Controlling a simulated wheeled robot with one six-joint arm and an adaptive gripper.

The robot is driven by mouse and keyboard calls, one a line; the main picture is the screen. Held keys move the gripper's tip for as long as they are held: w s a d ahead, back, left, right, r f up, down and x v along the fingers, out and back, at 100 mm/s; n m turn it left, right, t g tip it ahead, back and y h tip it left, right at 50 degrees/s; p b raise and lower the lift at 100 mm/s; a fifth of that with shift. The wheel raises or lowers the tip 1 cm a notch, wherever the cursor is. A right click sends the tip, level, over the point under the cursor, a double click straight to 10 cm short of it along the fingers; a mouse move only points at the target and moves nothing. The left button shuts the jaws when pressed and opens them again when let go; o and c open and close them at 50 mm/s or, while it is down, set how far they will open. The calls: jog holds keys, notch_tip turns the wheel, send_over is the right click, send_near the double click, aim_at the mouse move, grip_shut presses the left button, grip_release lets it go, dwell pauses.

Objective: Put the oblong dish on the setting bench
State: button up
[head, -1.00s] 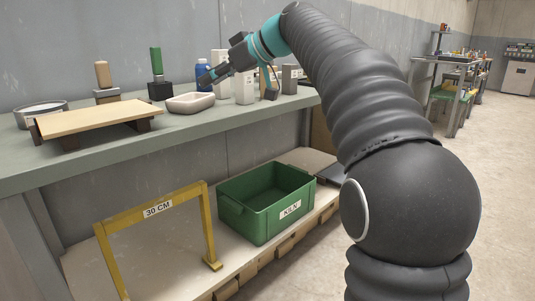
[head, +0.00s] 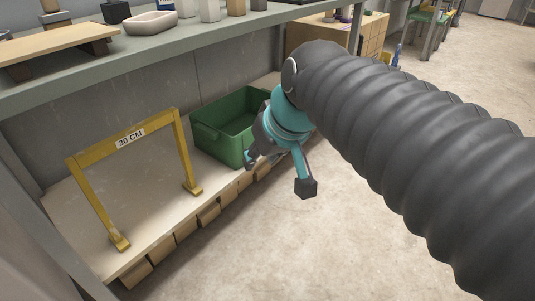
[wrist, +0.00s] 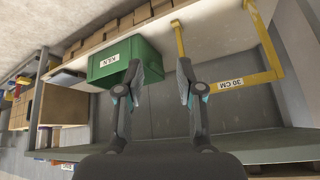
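The oblong dish (head: 151,22), pale and shallow, sits on the grey-green upper worktop (head: 140,53) at the top left of the head view. My gripper (head: 249,160) is well below and to the right of it, in front of the green crate, apart from the dish. The wrist view shows my gripper (wrist: 159,68) with its two fingers spread and nothing between them. I do not make out the dish in the wrist view. No label tells me which surface is the setting bench.
The green crate (head: 207,142), labelled KILN in the wrist view (wrist: 97,68), stands on the lower shelf (head: 80,210). A yellow frame marked 30 CM (head: 88,153) stands left of it. A wooden board on blocks (head: 50,45) is left of the dish. Open floor (head: 330,240) lies right.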

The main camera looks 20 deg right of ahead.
jog(key=s+d+f+m+h, duration=0.1)
jog(key=s+d+f, duration=0.2)
jog(key=s+f, duration=0.4)
jog(key=shift+s+d+f+m+h, duration=0.3)
jog(key=shift+s+f+h, duration=0.1)
jog(key=shift+f, duration=0.55)
jog(key=shift+a, duration=0.15)
